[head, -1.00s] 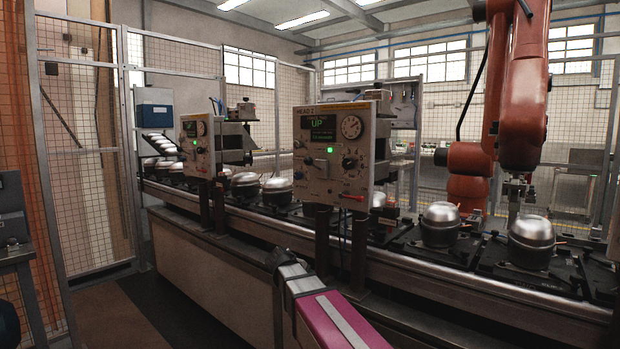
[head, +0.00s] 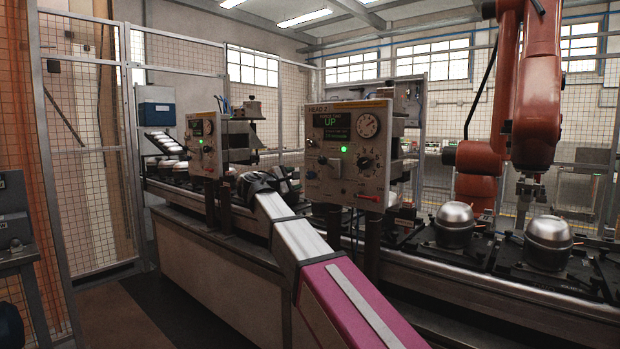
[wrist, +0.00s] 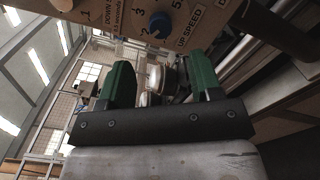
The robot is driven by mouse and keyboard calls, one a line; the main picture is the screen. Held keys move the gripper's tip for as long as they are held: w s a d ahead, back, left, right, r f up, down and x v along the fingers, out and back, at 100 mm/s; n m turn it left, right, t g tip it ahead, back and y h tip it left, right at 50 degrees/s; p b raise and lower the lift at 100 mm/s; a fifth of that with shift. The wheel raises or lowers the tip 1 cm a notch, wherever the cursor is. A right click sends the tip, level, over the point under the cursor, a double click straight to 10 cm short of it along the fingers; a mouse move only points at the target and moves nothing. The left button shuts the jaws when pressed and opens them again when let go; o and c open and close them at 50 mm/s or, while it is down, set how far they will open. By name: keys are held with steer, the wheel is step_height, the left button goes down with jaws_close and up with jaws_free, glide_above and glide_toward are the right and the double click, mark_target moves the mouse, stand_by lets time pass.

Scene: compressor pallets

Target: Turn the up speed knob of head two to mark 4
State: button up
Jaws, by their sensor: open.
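The head two panel (head: 345,150) is a beige box with a lit "UP" screen, a gauge and a green light. A black dial knob (head: 366,163) sits at its lower right; its setting is too small to read. My gripper (head: 257,184) is left of this panel in the head view. In the wrist view, my gripper (wrist: 156,85) is open and empty between green fingers. A dark blue knob (wrist: 160,22) labelled UP SPEED lies above the fingers, apart from them. Marks 2, 3 and 5 show around it. I cannot tell its pointer or which head's panel this is.
Another control panel (head: 202,145) stands to the left. Silver compressors (head: 548,232) sit on black pallets along the conveyor. A red lever (head: 370,198) sticks out below the head two dial. An orange robot arm (head: 540,90) hangs at the right.

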mark_target(308, 176)
steer(key=x, duration=0.8)
steer(key=shift+w+d, duration=0.15)
steer(key=shift+w, duration=0.1)
steer(key=c, duration=0.9)
